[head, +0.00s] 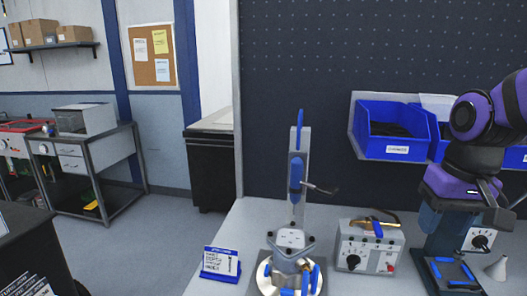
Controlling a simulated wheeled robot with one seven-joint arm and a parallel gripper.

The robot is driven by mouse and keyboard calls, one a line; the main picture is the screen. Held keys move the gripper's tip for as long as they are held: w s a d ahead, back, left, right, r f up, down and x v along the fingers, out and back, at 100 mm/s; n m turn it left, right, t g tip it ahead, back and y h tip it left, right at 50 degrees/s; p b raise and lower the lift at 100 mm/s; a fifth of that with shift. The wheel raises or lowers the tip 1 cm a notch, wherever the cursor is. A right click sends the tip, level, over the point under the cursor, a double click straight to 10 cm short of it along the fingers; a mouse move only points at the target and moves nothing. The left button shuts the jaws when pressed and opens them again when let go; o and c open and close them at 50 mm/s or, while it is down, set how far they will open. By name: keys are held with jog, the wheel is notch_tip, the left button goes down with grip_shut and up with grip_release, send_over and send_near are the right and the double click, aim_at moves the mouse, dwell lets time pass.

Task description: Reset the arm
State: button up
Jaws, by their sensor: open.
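My arm, purple and black, comes in from the right edge. My gripper (488,194) is at its lower end, in front of a dark blue device with a dial (480,241) at the right of the bench. The jaws are open, and I see nothing held between them. The fingertips are small and partly lost against the device. A grey machined housing (290,241) with blue clamps around it sits on a round metal base near the middle of the bench, well left of my gripper.
A grey upright with a blue handle (296,172) rises behind the housing. A grey control box (368,247) stands between housing and gripper. Blue bins (397,131) hang on the dark pegboard. A small sign (220,262) stands at left. The bench (245,221) is bare behind the sign.

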jog(key=s+r+n+t, duration=0.1)
jog(key=s+r+t, duration=0.3)
jog(key=s+r, duration=0.2)
jog(key=shift+s+d+r+h, duration=0.15)
jog(key=shift+s+r+h, duration=0.15)
jog(key=shift+s, duration=0.4)
dwell(0.4)
